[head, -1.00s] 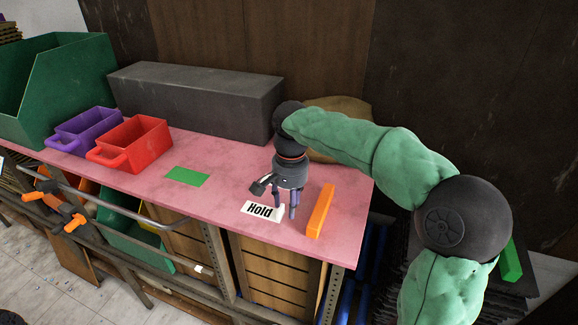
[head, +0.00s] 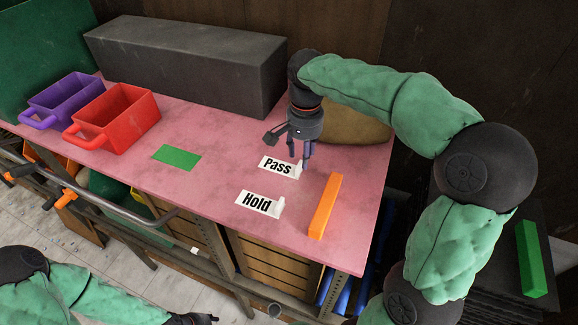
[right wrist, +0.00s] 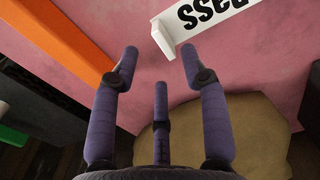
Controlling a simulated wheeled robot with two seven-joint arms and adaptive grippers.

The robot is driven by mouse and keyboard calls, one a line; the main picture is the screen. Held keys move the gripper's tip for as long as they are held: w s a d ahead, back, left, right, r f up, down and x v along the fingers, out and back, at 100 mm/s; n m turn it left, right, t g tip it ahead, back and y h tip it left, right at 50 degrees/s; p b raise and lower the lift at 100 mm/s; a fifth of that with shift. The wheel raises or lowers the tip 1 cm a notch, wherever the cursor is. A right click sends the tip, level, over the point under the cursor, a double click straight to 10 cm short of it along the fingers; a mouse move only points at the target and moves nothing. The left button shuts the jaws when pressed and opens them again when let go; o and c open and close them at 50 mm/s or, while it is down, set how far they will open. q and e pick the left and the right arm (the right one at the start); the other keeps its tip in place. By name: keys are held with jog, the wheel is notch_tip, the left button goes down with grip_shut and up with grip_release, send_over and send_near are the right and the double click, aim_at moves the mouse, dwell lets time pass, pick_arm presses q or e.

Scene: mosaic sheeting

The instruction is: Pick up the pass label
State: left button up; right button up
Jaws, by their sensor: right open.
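The pass label (head: 273,166) is a white strip with black lettering and a small raised white tab at its right end, lying on the pink table. My right gripper (head: 305,163) is just above the table at the label's right end, open and empty. In the right wrist view the label (right wrist: 208,17) lies at the top, upside down. Its tab is ahead of the gap between my right fingertips (right wrist: 159,51), apart from them. My left arm shows at the bottom left of the head view, its dark gripper (head: 193,319) cut by the frame edge.
The hold label (head: 255,203) lies nearer the table's front edge. Red (head: 120,118) and purple (head: 62,98) bins and a long grey block (head: 187,62) stand farther off. A tan sack (head: 350,124) is behind the gripper.

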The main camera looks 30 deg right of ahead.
aim_at(301, 165)
jog(key=shift+a+f+p, duration=0.2)
jog(key=shift+f+p, duration=0.15)
jog(key=shift+f, duration=2.3)
grip_shut()
